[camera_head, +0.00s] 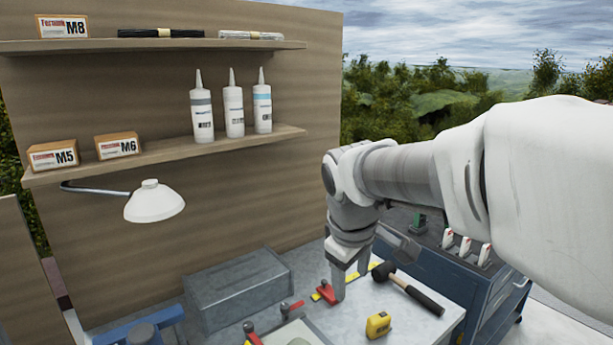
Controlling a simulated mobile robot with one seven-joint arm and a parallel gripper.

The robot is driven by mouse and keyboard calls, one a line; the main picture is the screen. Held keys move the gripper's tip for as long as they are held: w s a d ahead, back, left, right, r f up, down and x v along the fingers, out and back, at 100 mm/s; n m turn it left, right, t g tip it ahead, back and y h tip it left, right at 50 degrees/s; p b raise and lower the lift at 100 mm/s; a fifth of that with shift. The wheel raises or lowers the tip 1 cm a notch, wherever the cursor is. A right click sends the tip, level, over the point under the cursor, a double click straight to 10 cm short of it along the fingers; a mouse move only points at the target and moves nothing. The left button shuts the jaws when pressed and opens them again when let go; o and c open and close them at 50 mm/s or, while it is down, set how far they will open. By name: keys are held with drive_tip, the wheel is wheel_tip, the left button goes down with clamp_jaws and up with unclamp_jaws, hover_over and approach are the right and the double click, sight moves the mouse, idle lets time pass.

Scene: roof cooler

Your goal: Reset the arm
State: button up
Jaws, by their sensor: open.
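My gripper (351,283) hangs fingers-down over the grey workbench (350,334), left of the mallet (420,297). My white and grey arm reaches in from the right edge and bends down at the wrist. The two grey fingers are apart and I see nothing held between them. The left fingertip is close to a red-handled clamp (327,292) on a yellow strip; I cannot tell whether they touch. The black mallet head lies just right of the fingers. A yellow tape measure (378,325) sits in front of them.
A grey metal box (238,292) and a blue vise (140,332) stand left on the bench. A white lamp (154,203) juts from the wooden wall below shelves with cartridges (233,110) and small boxes (117,146). A blue tool cart (490,300) stands right, partly behind my arm.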

drive_tip(key=s+d+m+t, duration=0.1)
drive_tip(key=s+d+m, duration=0.2)
drive_tip(key=s, duration=0.5)
drive_tip(key=s+d+f+m+y, duration=0.1)
drive_tip(key=s+d+m, duration=0.2)
drive_tip(key=s+m, duration=0.3)
drive_tip(key=s, duration=0.3)
drive_tip(key=shift+f+t, duration=0.2)
drive_tip(key=shift+t, duration=0.2)
